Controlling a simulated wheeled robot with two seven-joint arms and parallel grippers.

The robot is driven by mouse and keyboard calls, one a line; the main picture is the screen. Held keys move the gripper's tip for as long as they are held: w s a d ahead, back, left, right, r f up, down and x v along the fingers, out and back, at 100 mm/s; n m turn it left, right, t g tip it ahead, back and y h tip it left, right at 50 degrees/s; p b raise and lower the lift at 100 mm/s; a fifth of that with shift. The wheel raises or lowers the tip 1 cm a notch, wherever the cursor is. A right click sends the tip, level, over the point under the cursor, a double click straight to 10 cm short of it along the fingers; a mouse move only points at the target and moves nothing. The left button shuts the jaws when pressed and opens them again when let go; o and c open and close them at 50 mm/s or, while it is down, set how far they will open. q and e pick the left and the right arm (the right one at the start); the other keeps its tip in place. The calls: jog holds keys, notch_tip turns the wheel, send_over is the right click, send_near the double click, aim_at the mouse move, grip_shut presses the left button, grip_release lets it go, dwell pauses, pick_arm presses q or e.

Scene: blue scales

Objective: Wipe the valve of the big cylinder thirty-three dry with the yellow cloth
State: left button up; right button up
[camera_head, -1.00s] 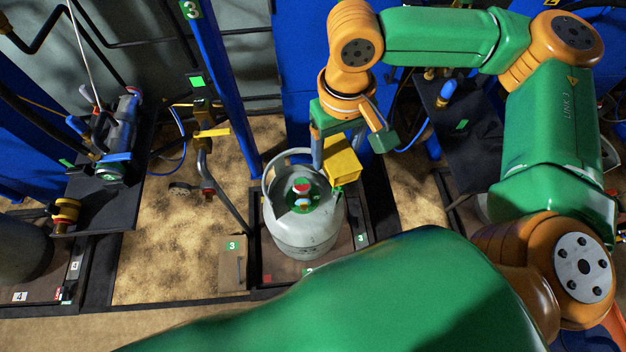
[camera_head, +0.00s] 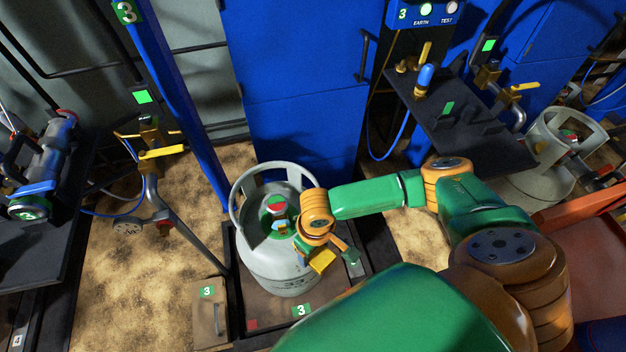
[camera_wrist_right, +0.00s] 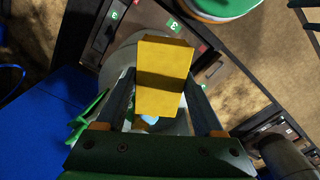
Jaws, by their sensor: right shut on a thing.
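The big grey cylinder (camera_head: 262,262) stands upright, with "33" on its lower front. Its valve (camera_head: 278,208), with a red and green top, sits inside the open collar. My right gripper (camera_head: 309,249) is at the right front of the collar, shut on the folded yellow cloth (camera_head: 322,262). The right wrist view shows the cloth (camera_wrist_right: 165,72) between both fingers, with the grey cylinder (camera_wrist_right: 118,62) behind it. From these views I cannot tell whether the cloth touches the cylinder. The valve is mostly hidden in the wrist view. My left gripper is not in view.
The cylinder stands in a dark-framed bay with a number 3 tag (camera_head: 301,310). A blue post (camera_head: 190,95) and a pipe with a yellow lever (camera_head: 162,153) stand left. A dark shelf (camera_head: 465,125) is behind right. Another grey cylinder (camera_head: 545,150) stands far right.

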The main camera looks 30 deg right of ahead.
jog(key=shift+r, duration=0.15)
jog(key=shift+r+p, duration=0.15)
jog(key=shift+p, duration=0.6)
jog(key=w+a+f+b, duration=0.2)
jog(key=w+f+b, duration=0.2)
jog(key=w+b, duration=0.4)
jog(key=shift+w, duration=0.75)
jog(key=shift+w, duration=0.15)
jog(key=shift+a, duration=0.1)
